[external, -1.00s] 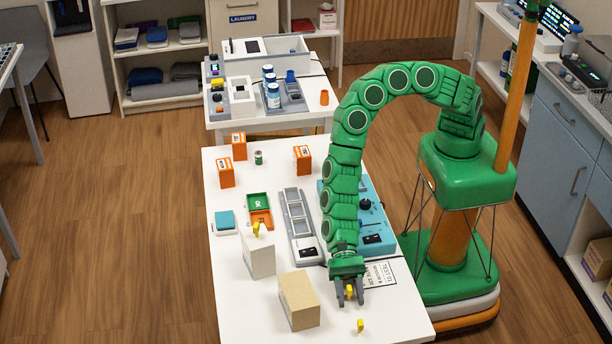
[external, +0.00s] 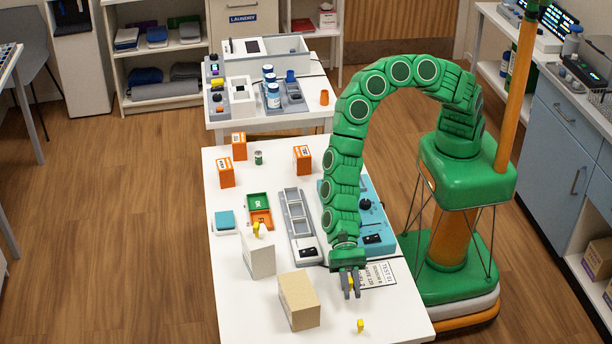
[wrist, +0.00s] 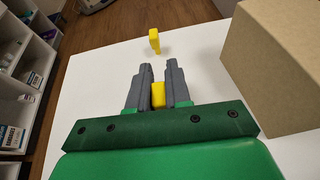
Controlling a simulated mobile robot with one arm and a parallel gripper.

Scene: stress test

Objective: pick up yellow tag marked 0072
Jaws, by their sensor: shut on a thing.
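My gripper (external: 350,285) is shut on a small yellow tag (wrist: 158,95), which sits between its two grey fingers in the wrist view. In the external view only a bit of this tag shows between the fingers. A second yellow tag (external: 360,326) stands on the table near its front edge; it also shows beyond the fingertips in the wrist view (wrist: 154,41). A third yellow piece (external: 257,229) is on top of a white box (external: 259,257). No marking can be read on any of them.
A cardboard box (external: 299,300) stands close to the left of my gripper, and at the right in the wrist view (wrist: 280,65). A grey slotted tray (external: 297,222) and a teal device (external: 376,240) are farther back. The table's (external: 395,318) front right part is mostly clear.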

